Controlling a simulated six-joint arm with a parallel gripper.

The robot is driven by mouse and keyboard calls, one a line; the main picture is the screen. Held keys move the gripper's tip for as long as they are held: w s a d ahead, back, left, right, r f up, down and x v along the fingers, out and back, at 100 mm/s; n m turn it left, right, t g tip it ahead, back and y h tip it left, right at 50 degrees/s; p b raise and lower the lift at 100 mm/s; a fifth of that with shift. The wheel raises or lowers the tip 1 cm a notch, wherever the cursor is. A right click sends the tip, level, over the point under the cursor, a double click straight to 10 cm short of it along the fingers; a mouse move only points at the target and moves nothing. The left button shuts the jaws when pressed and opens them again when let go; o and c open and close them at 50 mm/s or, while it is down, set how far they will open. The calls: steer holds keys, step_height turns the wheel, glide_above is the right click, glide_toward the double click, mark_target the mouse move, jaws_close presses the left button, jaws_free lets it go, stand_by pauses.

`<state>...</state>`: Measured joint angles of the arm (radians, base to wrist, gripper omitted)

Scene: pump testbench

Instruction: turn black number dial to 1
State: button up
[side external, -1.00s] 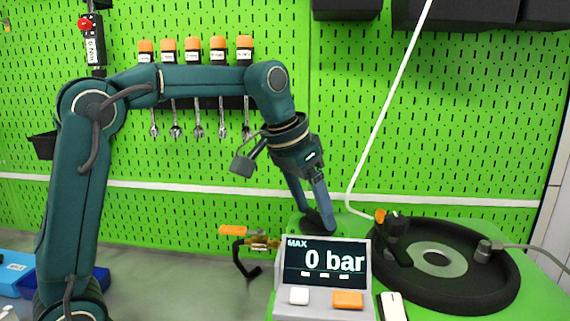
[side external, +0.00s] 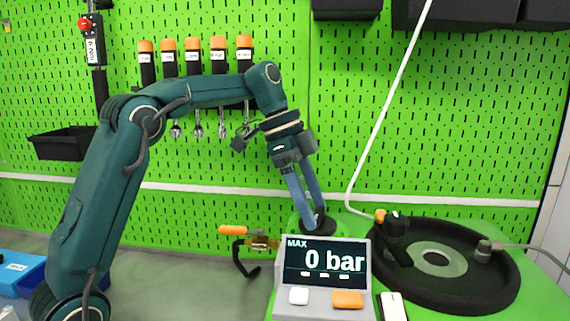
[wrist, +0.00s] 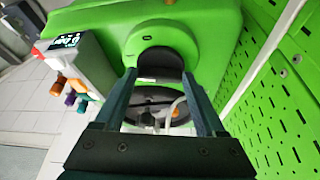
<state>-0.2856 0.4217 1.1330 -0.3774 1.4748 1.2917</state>
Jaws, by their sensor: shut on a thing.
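The black number dial (side external: 325,227) sits on the green bench just behind the pressure display, low and partly hidden by my fingers. In the wrist view the dial (wrist: 160,63) is a dark round knob on a round green base, between my two fingertips. My gripper (side external: 314,223) points down at it from above and is shut on the dial; it also shows in the wrist view (wrist: 160,76), with one finger on each side. No numbers on the dial can be read.
The display box (side external: 322,265) reads "0 bar" and stands just in front of the dial. A black ring-shaped pump housing (side external: 480,293) lies to the right. A brass valve with an orange handle (side external: 233,230) is to the left. A green pegboard (side external: 420,150) stands behind.

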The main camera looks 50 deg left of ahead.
steer(key=shift+w+m+g+h, duration=0.1)
steer(key=shift+m+g+h, duration=0.2)
steer(key=shift+m, duration=0.8)
steer(key=o, duration=1.3)
